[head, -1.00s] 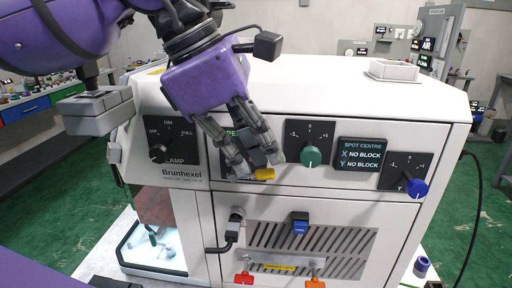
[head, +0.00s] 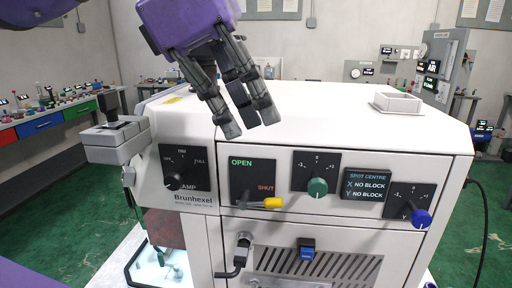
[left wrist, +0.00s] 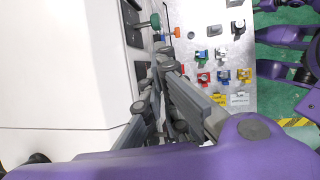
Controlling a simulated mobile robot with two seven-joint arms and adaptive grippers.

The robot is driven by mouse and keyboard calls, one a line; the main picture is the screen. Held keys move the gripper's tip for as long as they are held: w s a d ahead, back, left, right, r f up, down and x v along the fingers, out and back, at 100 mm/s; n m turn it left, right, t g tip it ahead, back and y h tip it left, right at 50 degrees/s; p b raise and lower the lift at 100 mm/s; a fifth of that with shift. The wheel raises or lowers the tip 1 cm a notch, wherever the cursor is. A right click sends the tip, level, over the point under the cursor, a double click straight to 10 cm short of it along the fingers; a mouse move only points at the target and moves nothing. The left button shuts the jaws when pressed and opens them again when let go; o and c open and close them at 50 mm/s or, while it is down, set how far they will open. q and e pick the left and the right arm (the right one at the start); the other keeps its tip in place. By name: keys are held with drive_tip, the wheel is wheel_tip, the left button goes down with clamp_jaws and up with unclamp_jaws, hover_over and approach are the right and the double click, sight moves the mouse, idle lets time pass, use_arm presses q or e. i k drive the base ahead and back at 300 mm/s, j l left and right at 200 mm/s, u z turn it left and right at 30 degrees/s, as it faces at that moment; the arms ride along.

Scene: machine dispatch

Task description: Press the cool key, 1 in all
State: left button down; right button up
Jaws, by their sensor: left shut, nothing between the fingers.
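A blue key (head: 306,250) sits on the machine's lower front panel, above the slotted grille. No "cool" lettering is readable on it. My left gripper (head: 250,122) is shut and empty, in front of the machine's top front edge, above the OPEN/SHUT plate (head: 253,182). It is well above the blue key and appears apart from the machine. In the left wrist view the closed fingers (left wrist: 160,65) point along the white machine side. The right gripper is not in view.
A yellow-tipped lever (head: 273,203) sticks out near SHUT. A black lamp dial (head: 174,181), a green knob (head: 317,188) and a blue knob (head: 422,218) also stand out from the front. A spot centre display (head: 366,185) reads NO BLOCK twice. A raised square frame (head: 397,103) sits on top.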

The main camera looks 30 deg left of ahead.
sight(306, 254)
drive_tip(key=k, duration=1.5)
